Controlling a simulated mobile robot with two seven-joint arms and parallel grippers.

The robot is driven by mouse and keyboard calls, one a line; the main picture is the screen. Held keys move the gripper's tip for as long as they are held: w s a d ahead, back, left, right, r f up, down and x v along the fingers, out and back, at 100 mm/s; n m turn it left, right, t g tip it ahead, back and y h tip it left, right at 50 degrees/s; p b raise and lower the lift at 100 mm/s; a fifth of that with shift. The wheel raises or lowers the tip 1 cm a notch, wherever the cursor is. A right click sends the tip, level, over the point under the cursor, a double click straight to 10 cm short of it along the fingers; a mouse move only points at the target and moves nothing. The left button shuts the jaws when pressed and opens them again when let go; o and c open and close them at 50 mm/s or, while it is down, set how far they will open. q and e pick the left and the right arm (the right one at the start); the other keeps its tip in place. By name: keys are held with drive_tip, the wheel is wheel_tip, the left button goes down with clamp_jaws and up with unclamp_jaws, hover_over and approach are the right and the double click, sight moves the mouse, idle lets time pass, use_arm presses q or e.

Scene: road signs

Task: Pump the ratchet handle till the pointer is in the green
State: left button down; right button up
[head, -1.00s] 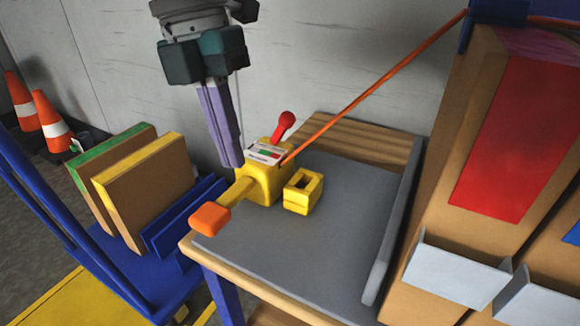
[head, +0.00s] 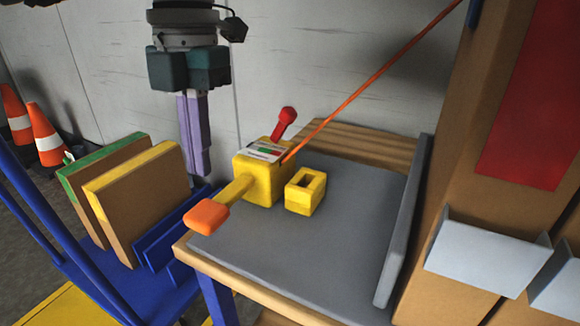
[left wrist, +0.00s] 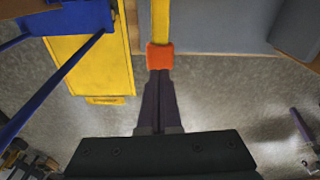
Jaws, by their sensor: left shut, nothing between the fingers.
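The yellow ratchet box (head: 256,181) sits on the grey-topped bench. Its yellow handle (head: 236,188) reaches toward the lower left and ends in an orange grip (head: 207,216). A small label (head: 265,150) with green and red patches is on top; its pointer is too small to read. A red-knobbed lever (head: 286,117) stands behind it. My left gripper (head: 201,168) is shut and empty, pointing down, left of the box and behind the grip in the head view. In the left wrist view its fingertips (left wrist: 160,76) lie right by the orange grip (left wrist: 160,57); contact is unclear. My right gripper is not seen.
An orange strap (head: 375,85) runs from the box to the upper right. A yellow block (head: 305,197) with a slot sits beside the box. A blue cart (head: 95,262) with upright boards (head: 135,205) stands left. A tall brown panel with grey trays (head: 488,250) is right.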

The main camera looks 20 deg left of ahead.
sight(205, 210)
use_arm(q)
drive_tip(key=f+b, duration=0.2)
drive_tip(key=f, duration=0.1)
drive_tip(key=f+b, duration=0.1)
drive_tip(key=f, duration=0.1)
drive_tip(key=shift+s, duration=0.25)
drive_tip(key=shift+b, duration=0.3)
